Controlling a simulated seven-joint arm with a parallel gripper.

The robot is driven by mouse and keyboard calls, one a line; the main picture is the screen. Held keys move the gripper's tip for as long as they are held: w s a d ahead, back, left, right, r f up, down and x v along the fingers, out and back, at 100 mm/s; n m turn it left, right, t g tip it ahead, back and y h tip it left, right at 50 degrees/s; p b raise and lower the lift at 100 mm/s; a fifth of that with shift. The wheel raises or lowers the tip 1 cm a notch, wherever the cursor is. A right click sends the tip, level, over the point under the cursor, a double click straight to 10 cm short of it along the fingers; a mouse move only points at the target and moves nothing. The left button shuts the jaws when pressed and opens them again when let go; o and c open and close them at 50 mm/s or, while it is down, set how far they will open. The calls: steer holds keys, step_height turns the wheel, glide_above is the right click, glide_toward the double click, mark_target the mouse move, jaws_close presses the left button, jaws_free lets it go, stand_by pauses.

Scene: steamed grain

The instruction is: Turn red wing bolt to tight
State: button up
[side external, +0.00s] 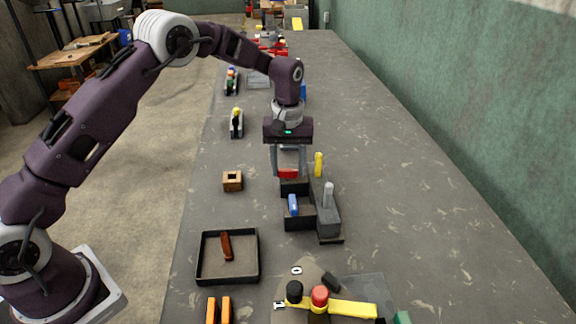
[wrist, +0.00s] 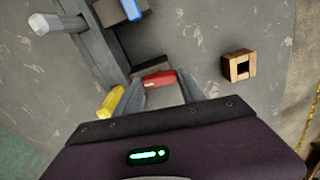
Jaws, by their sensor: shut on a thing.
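The red wing bolt (side external: 287,173) sits at the far end of a dark fixture (side external: 329,218), above a black block. It also shows in the wrist view (wrist: 158,79), between my fingertips. My gripper (side external: 288,170) points down and is shut on the red wing bolt; in the wrist view my gripper (wrist: 162,88) has a finger at each side of it. A blue wing bolt (side external: 293,205) stands nearer on the same fixture, and shows at the top of the wrist view (wrist: 131,9). How tight the red bolt is cannot be told.
A yellow handle (side external: 318,164) and a white handle (side external: 328,194) rise beside the bolts on the fixture's right. A wooden block with a square hole (side external: 232,181) lies left. A black tray (side external: 257,257) holds a brown piece. The table's right side is clear.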

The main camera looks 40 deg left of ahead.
mark_target(288, 170)
steer(key=m, duration=0.4)
steer(key=shift+m, duration=0.3)
steer(key=m, duration=0.3)
steer(key=shift+m, duration=0.3)
steer(key=m, duration=0.4)
steer(key=shift+m, duration=2.1)
steer(key=o, duration=1.4)
steer(key=shift+c, duration=0.2)
step_height(288, 170, up, 7)
steer(key=shift+r, duration=0.1)
